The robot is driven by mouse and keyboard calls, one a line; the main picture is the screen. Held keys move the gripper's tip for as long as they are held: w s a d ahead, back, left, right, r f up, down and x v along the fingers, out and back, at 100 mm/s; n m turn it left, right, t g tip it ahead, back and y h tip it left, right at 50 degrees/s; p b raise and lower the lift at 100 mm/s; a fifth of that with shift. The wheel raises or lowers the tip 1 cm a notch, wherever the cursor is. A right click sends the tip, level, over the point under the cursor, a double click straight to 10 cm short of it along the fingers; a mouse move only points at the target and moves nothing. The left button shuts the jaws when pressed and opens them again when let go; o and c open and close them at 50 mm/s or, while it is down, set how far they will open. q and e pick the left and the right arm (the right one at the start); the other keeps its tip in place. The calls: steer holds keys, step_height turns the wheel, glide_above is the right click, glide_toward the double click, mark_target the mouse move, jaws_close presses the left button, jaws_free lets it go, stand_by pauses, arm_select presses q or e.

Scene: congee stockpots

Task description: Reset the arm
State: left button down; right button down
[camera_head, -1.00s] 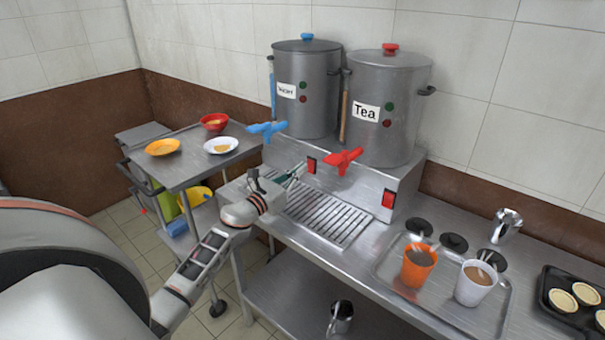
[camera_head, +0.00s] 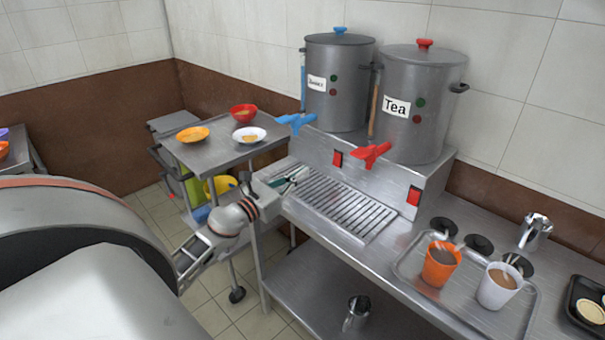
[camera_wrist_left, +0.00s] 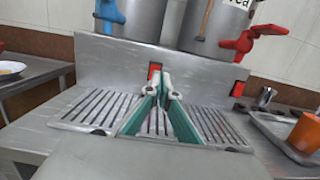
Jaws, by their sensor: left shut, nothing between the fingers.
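My left arm reaches in from the lower left in the head view. Its gripper (camera_head: 290,182) is over the left end of the drip grate (camera_head: 345,208), in front of the two stockpots. In the left wrist view the fingers (camera_wrist_left: 165,84) are shut with nothing between them, above the grate. The water stockpot (camera_head: 340,95) has a blue tap (camera_head: 296,122). The tea stockpot (camera_head: 425,125) has a red tap (camera_head: 371,153). Both taps are above the gripper and apart from it. My right gripper is not in view.
A tray (camera_head: 405,268) holds an orange cup (camera_head: 440,264) and a white cup (camera_head: 497,287) at the right. A metal jug (camera_head: 535,231) stands behind. At the left, a cart (camera_head: 215,152) carries a red bowl (camera_head: 243,113) and two plates. Another metal vessel (camera_head: 356,312) is on the lower shelf.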

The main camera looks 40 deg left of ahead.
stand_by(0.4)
arm_select(q)
steer(key=s+d+f+n+g+y, duration=0.2)
steer(key=s+d+f+n+g, duration=0.25)
steer(key=s+n, duration=0.5)
steer(key=s+d+f+n+g+y, duration=0.2)
steer(key=s+d+f+n+g, duration=0.2)
steer(key=s+f+n, duration=0.5)
steer(key=s+d+f+n+g+y, duration=0.25)
steer(key=s+d+n+g, duration=0.2)
steer(key=s+n, duration=0.55)
steer(key=w+d+f+n+t+h, duration=0.2)
steer(key=d+f+h, duration=0.2)
steer(key=d+f, duration=0.3)
steer(key=w+d+f+n+t+h, duration=0.2)
steer(key=d+f+h, duration=0.1)
steer(key=d+f, duration=0.4)
steer(key=shift+d+h, duration=0.35)
steer(key=shift+d, duration=0.75)
steer(key=shift+w, duration=0.1)
